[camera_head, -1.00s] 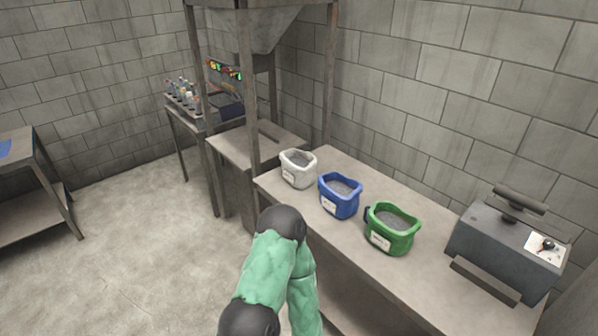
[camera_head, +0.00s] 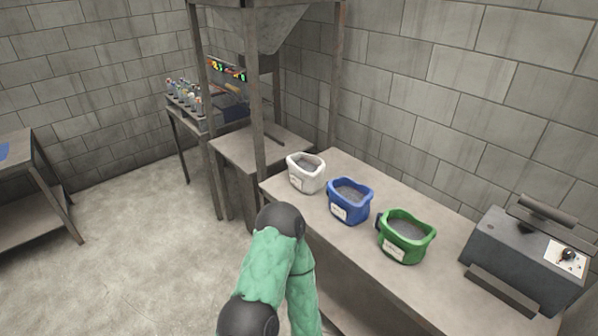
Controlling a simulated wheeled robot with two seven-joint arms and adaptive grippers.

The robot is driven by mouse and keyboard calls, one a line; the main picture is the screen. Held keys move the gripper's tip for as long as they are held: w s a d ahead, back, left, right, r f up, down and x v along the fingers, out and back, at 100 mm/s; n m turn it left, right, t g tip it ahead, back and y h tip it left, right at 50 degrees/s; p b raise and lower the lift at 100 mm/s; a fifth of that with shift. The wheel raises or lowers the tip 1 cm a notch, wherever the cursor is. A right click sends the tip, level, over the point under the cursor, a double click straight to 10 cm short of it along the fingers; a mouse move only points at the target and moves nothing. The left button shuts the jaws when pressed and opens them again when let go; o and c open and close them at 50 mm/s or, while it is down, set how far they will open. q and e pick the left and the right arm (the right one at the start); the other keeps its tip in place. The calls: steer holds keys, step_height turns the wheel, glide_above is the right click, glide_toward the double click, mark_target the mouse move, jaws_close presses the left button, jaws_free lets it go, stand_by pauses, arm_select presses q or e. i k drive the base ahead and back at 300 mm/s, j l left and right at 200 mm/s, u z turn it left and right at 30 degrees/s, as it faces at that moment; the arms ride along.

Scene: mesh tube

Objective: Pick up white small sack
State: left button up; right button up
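The white small sack (camera_head: 306,178) stands upright and open-topped near the far left end of the bench, with grey contents and a label on its front. My green-sleeved arm with dark joints rises from the bottom centre, in front of the bench and below the sack. No gripper fingers show on it, and I cannot tell which arm it is. Neither gripper is in view. Nothing touches the sack.
A blue sack (camera_head: 349,203) and a green sack (camera_head: 405,240) stand to its right on the bench (camera_head: 385,291). A dark machine (camera_head: 525,262) sits at the right end. A metal hopper frame (camera_head: 256,90) rises behind the white sack. Open floor (camera_head: 140,250) lies left.

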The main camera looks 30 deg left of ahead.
mark_target(303, 172)
steer(key=i+j, duration=0.1)
steer(key=j, duration=0.35)
steer(key=i+j, duration=0.1)
steer(key=j, duration=0.3)
steer(key=i+j, duration=0.1)
steer(key=j, duration=0.35)
steer(key=i+j, duration=0.1)
steer(key=j, duration=0.3)
steer(key=i+j, duration=0.1)
steer(key=j, duration=0.35)
steer(key=i+j, duration=0.1)
steer(key=j, duration=0.35)
